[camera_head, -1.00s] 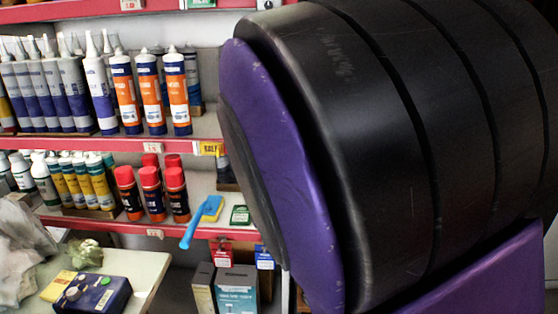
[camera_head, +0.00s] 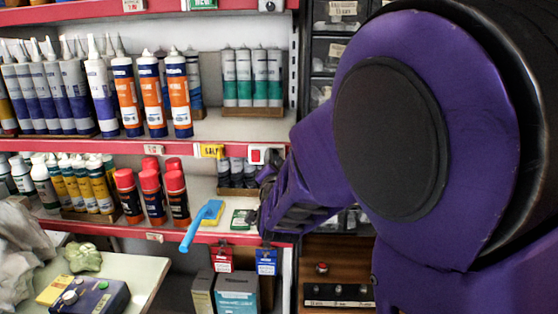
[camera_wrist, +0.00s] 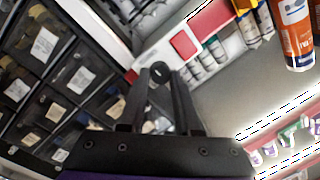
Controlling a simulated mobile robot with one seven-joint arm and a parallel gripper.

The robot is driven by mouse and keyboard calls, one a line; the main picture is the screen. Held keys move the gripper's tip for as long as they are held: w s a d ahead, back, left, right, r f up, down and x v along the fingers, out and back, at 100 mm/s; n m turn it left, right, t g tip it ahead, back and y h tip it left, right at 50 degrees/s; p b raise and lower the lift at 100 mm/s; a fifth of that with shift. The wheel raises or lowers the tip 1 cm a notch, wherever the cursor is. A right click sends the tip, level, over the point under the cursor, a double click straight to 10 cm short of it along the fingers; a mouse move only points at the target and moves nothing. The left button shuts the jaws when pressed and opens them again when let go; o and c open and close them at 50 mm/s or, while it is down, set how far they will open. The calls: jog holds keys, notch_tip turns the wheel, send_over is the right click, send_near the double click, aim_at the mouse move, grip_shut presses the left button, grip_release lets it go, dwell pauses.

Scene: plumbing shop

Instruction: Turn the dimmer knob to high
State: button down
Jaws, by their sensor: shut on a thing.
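A small dark round knob (camera_wrist: 160,73) sits between the two fingertips of my gripper (camera_wrist: 161,76) in the wrist view. My gripper (camera_head: 268,172) is shut on it at the right end of the middle shelf's red edge in the head view. There the gripper hides the knob. A red rocker switch on a white plate (camera_wrist: 184,44) is beside the knob. It also shows just left of the gripper in the head view (camera_head: 256,155). No setting marks around the knob can be made out.
Another dark knob (camera_head: 267,5) is on the top shelf edge. A blue box with knobs (camera_head: 90,299) lies on the table at lower left. Tubes and spray cans (camera_head: 150,190) fill the shelves left of my gripper. Dark drawers (camera_wrist: 40,45) stand close by.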

jog(key=shift+r, duration=0.1)
dwell(0.4)
jog(key=c, duration=0.6)
grip_release()
